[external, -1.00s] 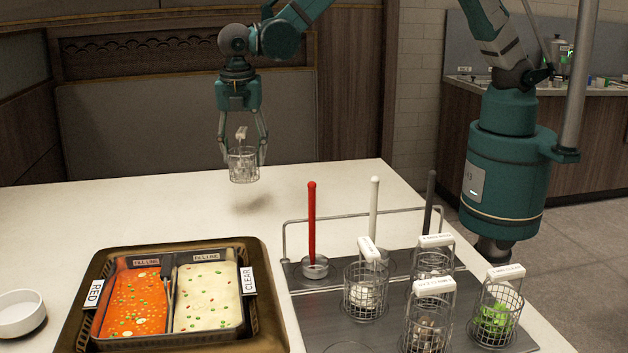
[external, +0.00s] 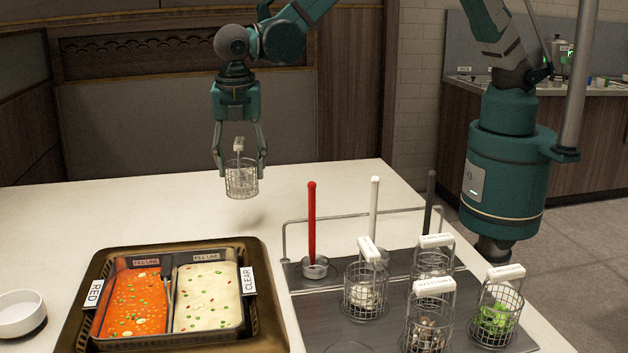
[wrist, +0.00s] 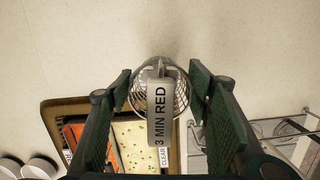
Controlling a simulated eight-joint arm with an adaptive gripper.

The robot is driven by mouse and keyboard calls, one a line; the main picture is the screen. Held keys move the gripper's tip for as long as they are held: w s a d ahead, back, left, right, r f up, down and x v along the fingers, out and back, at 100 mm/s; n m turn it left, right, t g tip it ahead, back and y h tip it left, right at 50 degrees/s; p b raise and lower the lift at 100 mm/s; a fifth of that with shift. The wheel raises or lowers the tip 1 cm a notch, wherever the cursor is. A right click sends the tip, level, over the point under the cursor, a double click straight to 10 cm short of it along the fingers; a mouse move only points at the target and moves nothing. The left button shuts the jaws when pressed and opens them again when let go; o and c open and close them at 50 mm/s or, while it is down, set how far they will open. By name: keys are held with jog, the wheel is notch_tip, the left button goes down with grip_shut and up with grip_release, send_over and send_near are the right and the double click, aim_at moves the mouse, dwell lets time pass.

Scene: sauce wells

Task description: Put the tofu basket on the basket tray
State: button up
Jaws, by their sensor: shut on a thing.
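My gripper (external: 240,160) is shut on a wire basket (external: 241,182) with a white handle tab, held upright in the air above the far part of the white table. In the wrist view the tab of this basket (wrist: 160,110) reads "3 MIN RED". Its contents cannot be made out. The steel basket tray (external: 308,312) lies at the front right, apart from the held basket. It bears several wire baskets, among them one with white pieces (external: 365,295), one with brown pieces (external: 428,328) and one with green leaves (external: 495,315). An empty round place shows at its front edge.
A two-well sauce pan, red (external: 135,300) and pale (external: 208,295), sits in a brown tray (external: 270,335) at front left. A white bowl (external: 20,313) stands far left. Red (external: 312,215), white (external: 374,215) and dark upright handles and a metal rail line the tray's back.

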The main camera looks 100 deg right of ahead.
jog(key=s+a+n, duration=0.2)
jog(key=s+a, duration=0.2)
jog(key=a, duration=1.2)
jog(key=s+a+n, duration=0.2)
jog(key=s+a, duration=0.2)
jog(key=a, duration=1.3)
jog(key=s+a+n, duration=0.1)
jog(key=s+a, duration=0.4)
jog(key=a, duration=1.2)
jog(key=shift+a+r+n+t+p, duration=0.25)
jog(key=shift+r+n+t+p, duration=0.1)
jog(key=shift+n+t, duration=0.05)
notch_tip(320, 180, down, 6)
jog(key=shift+f, duration=0.15)
jog(key=shift+w, duration=0.1)
jog(key=shift+f+b, duration=0.4)
jog(key=shift+f, duration=1.45)
jog(key=shift+f, duration=0.1)
